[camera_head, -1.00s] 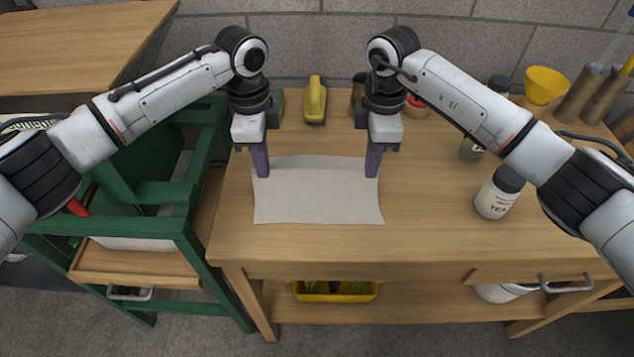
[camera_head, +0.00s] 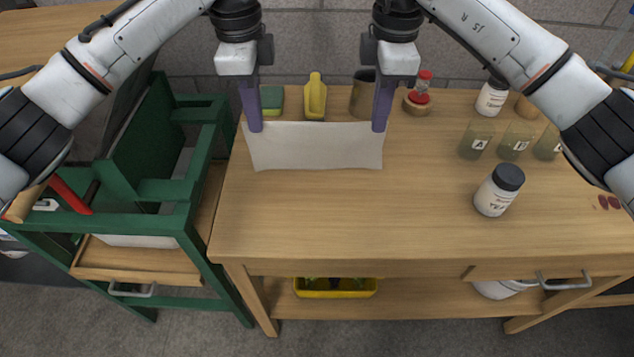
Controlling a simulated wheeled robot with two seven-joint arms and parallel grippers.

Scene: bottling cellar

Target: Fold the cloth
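The off-white cloth (camera_head: 318,147) hangs as a wide band between my two grippers above the back part of the wooden table. Its top edge is stretched nearly straight between them. I cannot tell whether its lower edge touches the table. My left gripper (camera_head: 255,129), with purple fingers, is shut on the cloth's upper left corner. My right gripper (camera_head: 380,129) is shut on the upper right corner. The fingertips partly hide both corners.
The table (camera_head: 340,220) is bare in front of the cloth. Behind it stand a sponge (camera_head: 271,98), a yellow object (camera_head: 315,98) and a dark cup (camera_head: 362,97). A white jar with a black lid (camera_head: 498,192) and labelled glass jars (camera_head: 477,139) stand right. A green frame (camera_head: 150,190) adjoins at left.

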